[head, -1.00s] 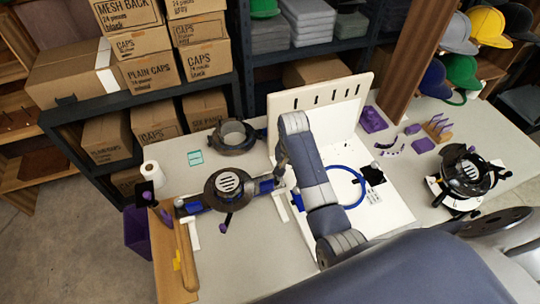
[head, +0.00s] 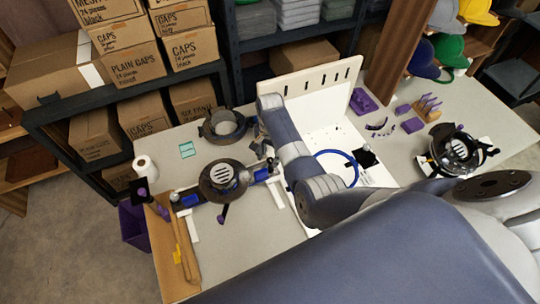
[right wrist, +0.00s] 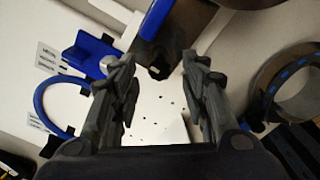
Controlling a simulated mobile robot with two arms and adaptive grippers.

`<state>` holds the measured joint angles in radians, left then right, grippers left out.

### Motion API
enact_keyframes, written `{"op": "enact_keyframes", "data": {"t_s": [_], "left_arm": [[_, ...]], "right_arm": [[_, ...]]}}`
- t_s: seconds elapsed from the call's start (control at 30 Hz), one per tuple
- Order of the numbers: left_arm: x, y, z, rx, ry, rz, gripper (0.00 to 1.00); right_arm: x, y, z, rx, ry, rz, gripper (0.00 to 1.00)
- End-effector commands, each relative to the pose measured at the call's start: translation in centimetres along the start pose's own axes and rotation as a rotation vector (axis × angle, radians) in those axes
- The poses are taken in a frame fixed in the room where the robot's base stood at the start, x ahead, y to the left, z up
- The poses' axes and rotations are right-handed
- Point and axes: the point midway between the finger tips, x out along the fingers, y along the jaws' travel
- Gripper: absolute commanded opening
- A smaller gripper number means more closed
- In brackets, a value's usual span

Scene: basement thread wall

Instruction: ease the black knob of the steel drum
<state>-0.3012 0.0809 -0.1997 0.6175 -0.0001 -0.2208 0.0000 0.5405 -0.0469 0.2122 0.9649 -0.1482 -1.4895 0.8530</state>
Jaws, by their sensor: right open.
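The steel drum (head: 223,181) is a dark round body with a pale slotted centre, held between blue clamp parts on the table. In the right wrist view, part of its brown side (right wrist: 188,22) shows at the top. A small black knob (right wrist: 158,71) shows there, in line with the gap between my fingertips. My right gripper (right wrist: 160,66) is open, with one finger on each side of that gap; I cannot tell if it touches the knob. In the head view my right gripper (head: 262,143) is small and partly hidden by my arm. My left gripper is not in view.
A second dark ring (head: 224,126) stands behind the drum. A white slotted board (head: 315,88) rises to the right, with a blue loop (head: 337,168) near it. A paper roll (head: 146,168) stands left. Another dark ring fixture (head: 456,150) is far right.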

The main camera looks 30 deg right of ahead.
Motion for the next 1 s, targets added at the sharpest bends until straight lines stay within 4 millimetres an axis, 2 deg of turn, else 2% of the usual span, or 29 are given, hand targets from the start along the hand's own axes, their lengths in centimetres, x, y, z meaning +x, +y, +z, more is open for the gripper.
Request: {"op": "enact_keyframes", "data": {"t_s": [0.13,0.43,0.47,0.63,1.0], "left_arm": [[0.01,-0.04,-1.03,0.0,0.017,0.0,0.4],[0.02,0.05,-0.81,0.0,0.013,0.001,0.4],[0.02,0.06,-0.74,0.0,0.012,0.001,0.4],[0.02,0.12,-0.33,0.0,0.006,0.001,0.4],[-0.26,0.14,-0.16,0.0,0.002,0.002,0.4]], "right_arm": [[0.92,0.04,-0.02,0.0,0.0,0.0,0.42],[1.15,0.05,-0.01,0.0,0.0,0.0,0.42],[1.15,0.05,-0.01,0.0,0.0,0.0,0.39],[1.14,0.05,-0.01,0.0,0.0,0.0,0.01],[1.05,0.07,-0.02,-0.032,0.0,0.001,0.0]]}}
